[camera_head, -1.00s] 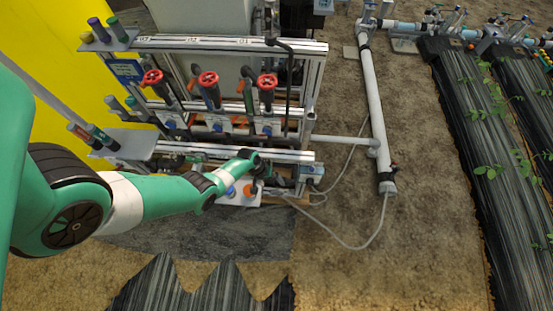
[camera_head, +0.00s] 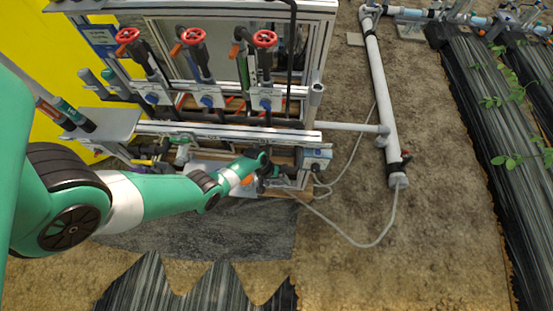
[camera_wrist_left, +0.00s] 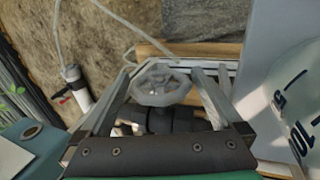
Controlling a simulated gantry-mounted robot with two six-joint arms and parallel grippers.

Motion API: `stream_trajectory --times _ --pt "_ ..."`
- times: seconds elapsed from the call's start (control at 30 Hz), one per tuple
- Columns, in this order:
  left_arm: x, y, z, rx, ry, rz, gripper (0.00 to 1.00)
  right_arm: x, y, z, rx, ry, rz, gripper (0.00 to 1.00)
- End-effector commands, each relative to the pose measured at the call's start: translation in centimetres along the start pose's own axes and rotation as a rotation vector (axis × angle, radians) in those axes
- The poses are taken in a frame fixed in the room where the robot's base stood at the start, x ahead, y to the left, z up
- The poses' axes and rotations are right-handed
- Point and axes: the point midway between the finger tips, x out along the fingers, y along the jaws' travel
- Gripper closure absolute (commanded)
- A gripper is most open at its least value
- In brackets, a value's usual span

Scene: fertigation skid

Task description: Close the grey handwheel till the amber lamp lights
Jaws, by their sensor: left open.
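The grey handwheel (camera_wrist_left: 160,85) shows in the left wrist view, a pale spoked wheel on a dark valve body. My left gripper (camera_wrist_left: 163,70) is open, with one finger on each side of the wheel; I cannot tell whether either finger touches it. In the head view my left gripper (camera_head: 270,168) is at the low front right of the skid, and I cannot make out the grey wheel there. An orange part (camera_head: 247,180) shows beside my wrist, partly covered; I cannot tell if it is the amber lamp or if it is lit. My right gripper is out of view.
Three red handwheels (camera_head: 265,39) stand above on the skid, with a metal rail (camera_head: 220,132) below them. A grey box (camera_head: 316,158) sits just right of my gripper. A white pipe (camera_head: 378,100) and a loose hose (camera_head: 345,238) lie to the right over open soil.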

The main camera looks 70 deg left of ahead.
Motion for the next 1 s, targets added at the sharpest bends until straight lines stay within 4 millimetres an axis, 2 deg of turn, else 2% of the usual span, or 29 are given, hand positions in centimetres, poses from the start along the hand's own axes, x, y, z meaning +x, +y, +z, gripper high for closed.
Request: stream_trajectory --times 0.03,0.07,0.4,0.57,0.73,1.0 --pt "-0.1 0.0 0.0 0.000 0.000 0.000 0.00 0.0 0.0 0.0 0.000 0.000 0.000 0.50" --pt "-0.1 0.0 0.0 0.000 0.000 0.000 0.05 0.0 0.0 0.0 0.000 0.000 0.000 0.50" --pt "0.0 0.0 0.0 0.000 0.000 0.000 0.67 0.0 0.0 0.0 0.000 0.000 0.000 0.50" --pt "-0.1 0.2 0.0 0.002 -0.002 -0.030 0.68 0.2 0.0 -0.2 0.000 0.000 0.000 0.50" --pt "0.0 0.3 0.0 0.006 -0.004 -0.184 0.68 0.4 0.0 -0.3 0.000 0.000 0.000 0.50" --pt "0.7 0.3 -0.1 0.004 -0.001 -0.401 0.68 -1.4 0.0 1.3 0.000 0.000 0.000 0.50"
